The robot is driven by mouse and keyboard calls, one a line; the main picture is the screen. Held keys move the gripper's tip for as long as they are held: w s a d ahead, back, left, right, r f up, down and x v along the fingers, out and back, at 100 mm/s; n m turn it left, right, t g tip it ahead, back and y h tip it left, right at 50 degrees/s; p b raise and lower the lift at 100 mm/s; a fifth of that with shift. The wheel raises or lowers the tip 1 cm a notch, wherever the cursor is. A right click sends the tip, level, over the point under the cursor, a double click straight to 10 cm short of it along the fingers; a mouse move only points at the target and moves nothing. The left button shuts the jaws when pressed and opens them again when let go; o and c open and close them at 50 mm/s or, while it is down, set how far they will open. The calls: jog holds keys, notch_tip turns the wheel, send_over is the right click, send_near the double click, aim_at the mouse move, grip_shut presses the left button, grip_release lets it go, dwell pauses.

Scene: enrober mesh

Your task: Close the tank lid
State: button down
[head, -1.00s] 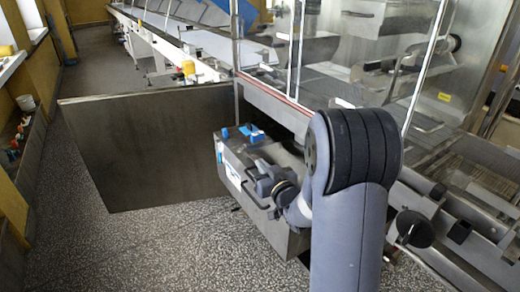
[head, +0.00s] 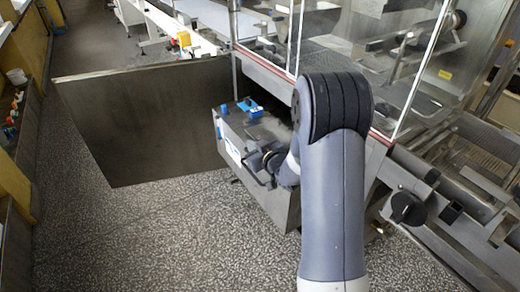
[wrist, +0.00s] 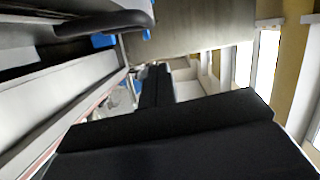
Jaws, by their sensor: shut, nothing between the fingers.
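The tank (head: 272,203) is a metal box below the glazed machine, with a pale label on its side. Blue parts (head: 249,107) sit on its top. A dark bar handle (head: 257,181) runs along its upper edge. I cannot tell the lid clearly from the tank's top; my arm hides part of it. My gripper (head: 266,162) is at the tank's near upper edge, close to the handle, mostly hidden by my wrist. In the wrist view my black fingers (wrist: 157,84) are together with nothing between them. A dark rounded bar (wrist: 100,23) shows there at upper left, apart from the fingers.
A large flat metal panel (head: 140,128) stands out to the left of the tank. Clear glazing (head: 340,60) and metal machine frames rise behind and to the right. A dark round knob (head: 407,208) sticks out at right. The speckled floor (head: 150,235) in front is free.

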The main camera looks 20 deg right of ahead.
jog(key=shift+d+f, duration=0.15)
jog(key=shift+f, duration=0.65)
jog(key=shift+d+f, duration=0.1)
jog(key=shift+f, duration=0.65)
jog(key=shift+f, duration=0.1)
notch_tip(320, 180, down, 2)
jog(key=b, duration=0.3)
jog(key=shift+s+a+f, duration=0.1)
jog(key=shift+a+f, duration=0.05)
jog(key=shift+s, duration=0.1)
jog(key=shift+f, duration=0.1)
